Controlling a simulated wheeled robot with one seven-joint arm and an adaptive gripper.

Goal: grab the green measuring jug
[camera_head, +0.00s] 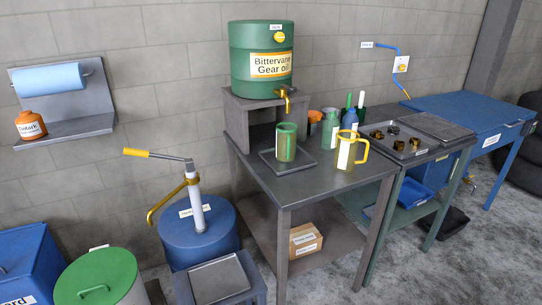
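A green jug (286,142) with a pale vertical strip on its side stands upright on a small dark tray (279,165) on the grey workbench (328,183). It is just below and in front of the brass tap of the green gear oil drum. To its right stands a second jug (347,151), olive-yellow with a white strip and a bright yellow handle (362,150). My gripper is not in view.
The drum (261,60) sits on a raised grey stand (236,118). A blue barrel with a hand pump (198,215) is front left of the workbench. The bench's front part is clear.

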